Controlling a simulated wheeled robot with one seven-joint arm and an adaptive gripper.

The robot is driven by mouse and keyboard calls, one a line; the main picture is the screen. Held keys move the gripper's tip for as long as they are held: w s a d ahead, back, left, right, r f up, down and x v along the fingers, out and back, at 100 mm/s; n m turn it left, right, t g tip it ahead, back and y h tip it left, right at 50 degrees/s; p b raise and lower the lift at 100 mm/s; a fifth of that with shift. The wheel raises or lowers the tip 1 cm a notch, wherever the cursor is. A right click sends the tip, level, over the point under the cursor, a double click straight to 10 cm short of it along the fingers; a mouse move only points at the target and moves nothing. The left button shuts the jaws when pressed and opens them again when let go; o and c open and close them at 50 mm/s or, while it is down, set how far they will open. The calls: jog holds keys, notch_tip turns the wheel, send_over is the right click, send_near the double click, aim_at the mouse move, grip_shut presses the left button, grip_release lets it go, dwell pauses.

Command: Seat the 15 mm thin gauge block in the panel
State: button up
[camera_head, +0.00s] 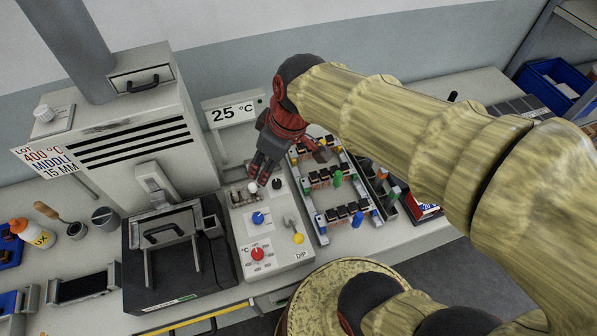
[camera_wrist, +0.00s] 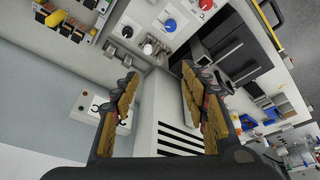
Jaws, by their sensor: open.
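My gripper (camera_head: 266,172) is above the back edge of a light grey control panel (camera_head: 287,257), at the left end of the rack. In the wrist view my gripper (camera_wrist: 160,76) has its two fingers wide apart with nothing between them.
A rack (camera_head: 319,219) with black, green and blue parts stands right of the panel. A black-topped unit (camera_head: 137,290) with a handle stands left, below a slotted grey cabinet (camera_head: 196,148). A "25 °C" display (camera_head: 234,114) stands behind. Bottles and tools occupy the far left.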

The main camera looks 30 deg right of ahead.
jog(key=s+d+r+m+t+h, duration=0.1)
jog(key=s+d+r+m+t, duration=0.1)
jog(key=s+m, duration=0.4)
jog(key=shift+s+d+r+h, duration=0.3)
jog(key=shift+s+d+r, duration=0.2)
jog(key=shift+s+r, duration=0.45)
jog(key=shift+s+f, duration=0.1)
jog(key=shift+f, duration=0.05)
notch_tip(320, 180, down, 2)
jog(key=b, duration=0.2)
jog(key=shift+f+b, duration=0.25)
jog(key=shift+b, duration=0.05)
